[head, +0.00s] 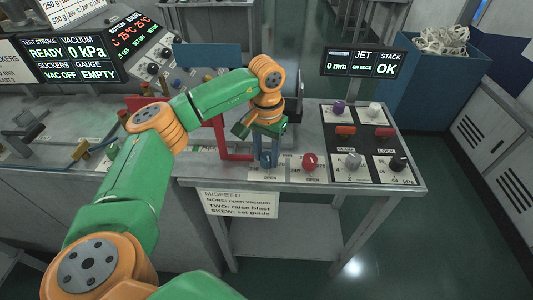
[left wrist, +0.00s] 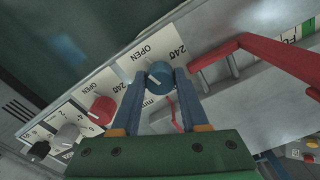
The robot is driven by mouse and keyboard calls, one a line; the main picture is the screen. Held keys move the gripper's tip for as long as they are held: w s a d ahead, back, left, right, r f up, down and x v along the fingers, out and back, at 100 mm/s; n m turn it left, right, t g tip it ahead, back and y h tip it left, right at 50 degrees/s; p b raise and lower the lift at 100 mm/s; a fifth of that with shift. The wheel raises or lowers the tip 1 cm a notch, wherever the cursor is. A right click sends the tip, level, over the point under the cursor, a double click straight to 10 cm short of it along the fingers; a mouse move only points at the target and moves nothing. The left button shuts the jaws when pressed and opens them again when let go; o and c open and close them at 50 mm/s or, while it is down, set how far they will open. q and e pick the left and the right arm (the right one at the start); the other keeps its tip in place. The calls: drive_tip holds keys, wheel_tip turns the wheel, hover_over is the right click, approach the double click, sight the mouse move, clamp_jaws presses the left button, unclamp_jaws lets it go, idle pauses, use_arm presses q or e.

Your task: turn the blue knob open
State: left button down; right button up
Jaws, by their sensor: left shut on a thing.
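The blue knob (head: 267,160) sits on a white label plate near the front edge of the bench, beside a red bracket. It also shows in the left wrist view (left wrist: 159,74), above a plate marked OPEN and 240. My left gripper (head: 266,150) reaches down over the knob. In the left wrist view its two blue fingers (left wrist: 157,92) stand on either side of the knob, shut on it. The knob's exact turn angle is hard to read. My right gripper is not in view.
A red knob (head: 310,162) marked OPEN is just to the right. The red bracket (head: 222,140) stands close on the left.

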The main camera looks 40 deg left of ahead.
sight(267, 156)
use_arm(q)
drive_tip(key=shift+r, duration=0.1)
drive_tip(key=shift+c, duration=2.1)
unclamp_jaws()
wheel_tip(267, 156, up, 7)
drive_tip(key=shift+b, duration=0.6)
